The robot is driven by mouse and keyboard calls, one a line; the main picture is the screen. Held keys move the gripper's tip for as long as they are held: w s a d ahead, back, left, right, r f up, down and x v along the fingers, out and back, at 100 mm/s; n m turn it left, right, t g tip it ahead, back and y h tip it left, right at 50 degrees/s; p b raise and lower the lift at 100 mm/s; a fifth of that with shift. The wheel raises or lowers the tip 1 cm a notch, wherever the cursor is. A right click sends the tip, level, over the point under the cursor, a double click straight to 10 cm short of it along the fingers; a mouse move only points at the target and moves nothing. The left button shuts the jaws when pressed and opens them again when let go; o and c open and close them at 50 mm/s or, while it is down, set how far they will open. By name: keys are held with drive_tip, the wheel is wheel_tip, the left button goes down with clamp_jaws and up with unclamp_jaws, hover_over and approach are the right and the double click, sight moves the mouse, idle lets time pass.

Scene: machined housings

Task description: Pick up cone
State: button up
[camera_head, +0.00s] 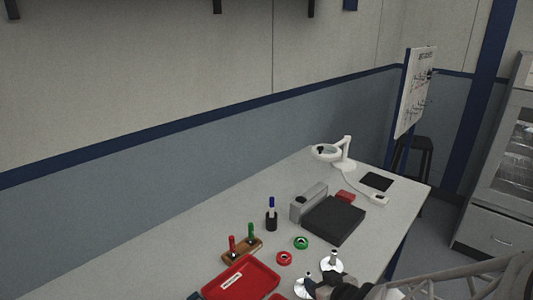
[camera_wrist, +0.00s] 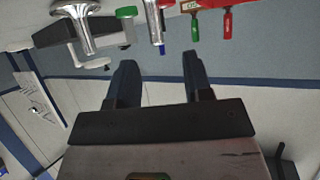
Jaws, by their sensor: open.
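Two pale metallic pieces with round flared bases and narrow upright stems stand near the front of the table in the head view, one farther back (camera_head: 331,264) and one nearer (camera_head: 307,287). Either could be the cone; I cannot tell which. The wrist view, which is upside down, shows a shiny tapered metal piece (camera_wrist: 76,22) at the upper left and another (camera_wrist: 153,18) at the top middle. My gripper (camera_wrist: 160,68) is open, with nothing between its two dark fingers. In the head view its dark end is beside the metal pieces and partly hides the nearer one.
A red tray (camera_head: 243,280), a wooden holder (camera_head: 243,250) with red- and green-handled tools, and red (camera_head: 284,258) and green (camera_head: 301,242) rings lie left of the metal pieces. A black box (camera_head: 334,220), a pen cup (camera_head: 271,222) and a white lamp (camera_head: 343,153) stand farther back.

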sight(310, 275)
drive_tip(key=shift+w+a+f, duration=0.2)
drive_tip(key=shift+w+f, duration=0.05)
drive_tip(key=shift+w, duration=0.1)
drive_tip(key=shift+d+x, duration=0.2)
drive_tip(key=shift+x, duration=2.4)
drive_tip(key=shift+w, duration=0.1)
clamp_jaws()
